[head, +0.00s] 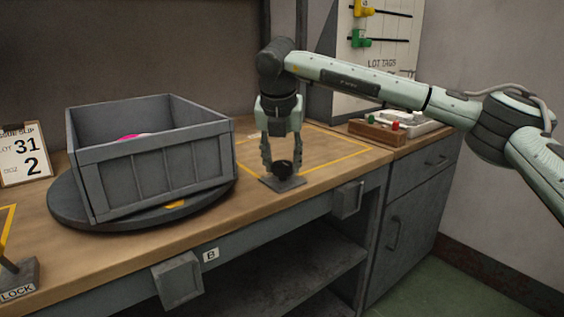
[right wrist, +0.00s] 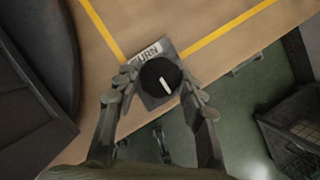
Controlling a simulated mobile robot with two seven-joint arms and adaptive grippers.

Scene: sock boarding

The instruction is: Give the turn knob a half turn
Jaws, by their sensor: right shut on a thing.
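The turn knob (head: 283,168) is a round black knob on a grey square plate (head: 291,184) near the front edge of the workbench. In the right wrist view the knob (right wrist: 160,78) has a white pointer line, slanting toward the lower right of that picture. Its plate carries a partly covered label that reads "URN". My right gripper (head: 283,165) points straight down over the knob, its fingers shut on the knob's sides; the fingers also show in the right wrist view (right wrist: 160,92). My left gripper is not in view.
A grey crate (head: 155,165) with something pink inside stands on a dark round turntable (head: 70,208) left of the knob. A yellow-taped area (head: 335,140) lies behind the knob. A "LOCK" block (head: 18,283) sits at the front left. A wooden block with buttons (head: 384,133) is at the right.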

